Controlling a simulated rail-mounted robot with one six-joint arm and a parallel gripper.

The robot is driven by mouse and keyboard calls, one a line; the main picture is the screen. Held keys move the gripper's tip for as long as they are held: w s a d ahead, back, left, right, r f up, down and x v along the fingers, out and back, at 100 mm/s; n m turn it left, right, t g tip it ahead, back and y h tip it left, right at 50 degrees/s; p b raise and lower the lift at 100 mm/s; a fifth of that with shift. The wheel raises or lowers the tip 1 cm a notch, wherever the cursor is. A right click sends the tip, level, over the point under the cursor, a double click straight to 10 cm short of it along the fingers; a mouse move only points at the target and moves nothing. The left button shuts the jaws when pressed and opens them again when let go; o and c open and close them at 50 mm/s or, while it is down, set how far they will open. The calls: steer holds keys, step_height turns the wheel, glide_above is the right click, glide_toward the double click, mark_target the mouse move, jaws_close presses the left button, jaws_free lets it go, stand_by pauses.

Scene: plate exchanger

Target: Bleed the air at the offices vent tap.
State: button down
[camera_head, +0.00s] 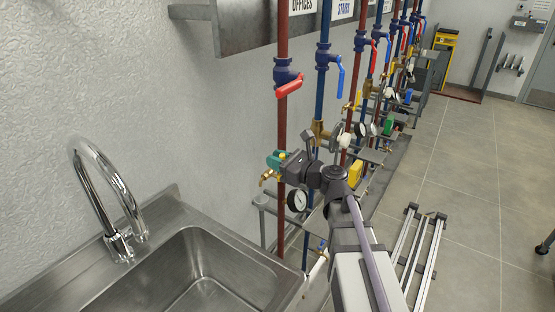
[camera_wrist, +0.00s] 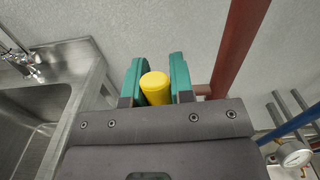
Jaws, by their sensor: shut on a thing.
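The offices line is the red-brown pipe (camera_head: 283,130) below the sign reading OFFICES (camera_head: 302,6). It also shows in the wrist view (camera_wrist: 238,45). A small brass vent tap (camera_head: 267,177) sticks out to the left of this pipe, low down. My gripper (camera_head: 279,158) is at the tap, its green fingers on either side of the tap's yellow handle (camera_wrist: 155,86). In the wrist view my gripper (camera_wrist: 159,82) is shut on that yellow handle. The tap's brass body is hidden in the wrist view. I cannot tell the handle's turn angle.
A steel sink (camera_head: 200,270) with a chrome faucet (camera_head: 108,205) stands at the left. A pressure gauge (camera_head: 297,200) sits just below my gripper. A red lever valve (camera_head: 288,84) is above. A blue pipe (camera_head: 321,95) and further pipes run to the right.

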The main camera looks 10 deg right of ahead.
steer(key=s+a+n, duration=0.1)
steer(key=n, duration=0.2)
steer(key=s+a+f+n+b, duration=0.1)
steer(key=n, duration=0.2)
steer(key=s+a+f+n+b, duration=0.1)
steer(key=n, duration=0.1)
steer(key=shift+a+f+n, duration=0.1)
steer(key=shift+f+n, duration=0.15)
steer(key=shift+n, duration=0.15)
steer(key=shift+s+a+f+n+b, duration=0.15)
steer(key=shift+s+f+n+b, duration=0.15)
steer(key=shift+n, duration=0.4)
steer(key=shift+s+a+f+n+b, duration=0.1)
steer(key=shift+a+f+n+b, duration=0.1)
steer(key=shift+n+b, duration=0.35)
steer(key=shift+n, duration=0.25)
steer(key=c, duration=1)
jaws_free()
steer(key=shift+w, duration=0.1)
